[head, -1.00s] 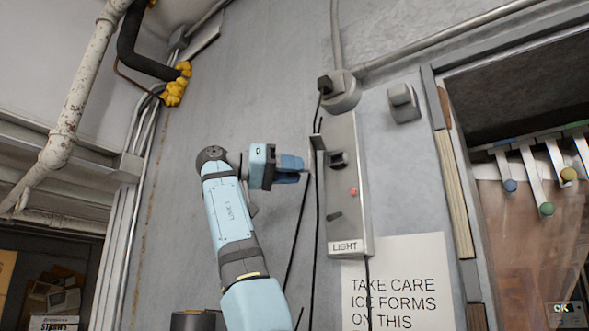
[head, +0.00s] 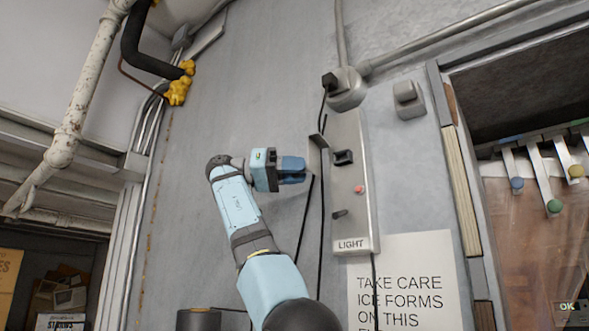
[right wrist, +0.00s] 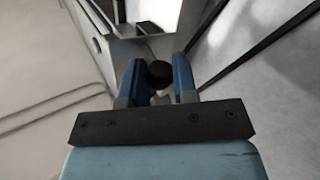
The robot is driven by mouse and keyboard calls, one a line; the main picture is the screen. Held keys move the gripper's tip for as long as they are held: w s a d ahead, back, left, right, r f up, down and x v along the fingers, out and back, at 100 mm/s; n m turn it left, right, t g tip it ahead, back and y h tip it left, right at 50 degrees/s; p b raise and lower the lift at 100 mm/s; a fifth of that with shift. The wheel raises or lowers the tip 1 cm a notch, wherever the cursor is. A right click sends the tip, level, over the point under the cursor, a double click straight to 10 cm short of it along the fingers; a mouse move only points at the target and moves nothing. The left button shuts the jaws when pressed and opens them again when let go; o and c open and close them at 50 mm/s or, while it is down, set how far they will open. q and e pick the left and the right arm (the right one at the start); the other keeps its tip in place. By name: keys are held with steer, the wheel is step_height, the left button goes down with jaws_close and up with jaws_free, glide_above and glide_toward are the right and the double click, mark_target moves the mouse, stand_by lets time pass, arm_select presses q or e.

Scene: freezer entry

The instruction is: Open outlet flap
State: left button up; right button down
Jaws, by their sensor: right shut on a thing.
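My right gripper (head: 305,170) is left of the outlet and just below the flap. Whether the fingers touch the flap is unclear. My left gripper is not in view.
A round grey box (head: 346,92) with a black plug and cable is above the panel. A warning sign (head: 403,285) is below it. The doorway with hanging strips (head: 540,240) is at the right. Bare wall lies left of my gripper.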

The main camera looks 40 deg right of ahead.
steer(key=c, duration=1)
jaws_free()
steer(key=shift+d+f, duration=0.1)
steer(key=shift+d, duration=0.05)
steer(key=shift+c, duration=0.2)
steer(key=shift+o, duration=0.6)
steer(key=shift+w+d+f, duration=0.1)
steer(key=shift+w+d, duration=0.1)
steer(key=shift+d, duration=0.1)
steer(key=shift+a, duration=0.15)
steer(key=shift+s+a, duration=0.15)
